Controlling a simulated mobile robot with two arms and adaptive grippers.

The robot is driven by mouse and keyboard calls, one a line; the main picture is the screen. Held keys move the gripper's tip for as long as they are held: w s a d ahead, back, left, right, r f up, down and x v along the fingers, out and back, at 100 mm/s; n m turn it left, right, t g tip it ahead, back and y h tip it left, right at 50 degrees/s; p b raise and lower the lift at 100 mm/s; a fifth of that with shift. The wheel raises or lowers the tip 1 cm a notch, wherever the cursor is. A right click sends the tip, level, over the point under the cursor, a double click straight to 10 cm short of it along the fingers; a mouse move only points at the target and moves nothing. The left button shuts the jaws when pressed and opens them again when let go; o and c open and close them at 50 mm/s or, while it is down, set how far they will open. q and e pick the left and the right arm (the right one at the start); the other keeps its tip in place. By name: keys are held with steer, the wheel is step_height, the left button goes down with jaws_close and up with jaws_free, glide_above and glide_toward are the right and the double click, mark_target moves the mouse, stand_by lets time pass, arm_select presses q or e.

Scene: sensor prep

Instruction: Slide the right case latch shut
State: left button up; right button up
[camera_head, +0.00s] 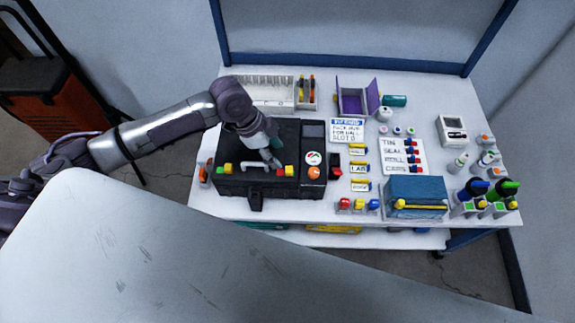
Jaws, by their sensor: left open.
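The black case (230,189) stands at the left of the white table. Small coloured pieces sit along its front top edge: a yellow one (228,169) at the left and a yellow one (289,171) at the right, likely the right latch. Whether that latch is shut is too small to tell. My left gripper (272,160) reaches over the case from the left. It is open, with its fingers pointing down just behind and left of the right-hand coloured pieces. Contact cannot be told. My right gripper is not in view.
A white rack (267,92) and a purple-lined box (355,98) stand behind. A blue box (415,192) and several bottles (470,190) stand at the right. Label cards (402,157) lie mid-table. A pale panel (150,250) covers the lower left foreground.

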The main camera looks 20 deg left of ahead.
mark_target(289, 170)
arm_select(q)
steer(key=x, duration=0.8)
steer(key=shift+d+f, duration=0.15)
steer(key=shift+f, duration=0.1)
jaws_close()
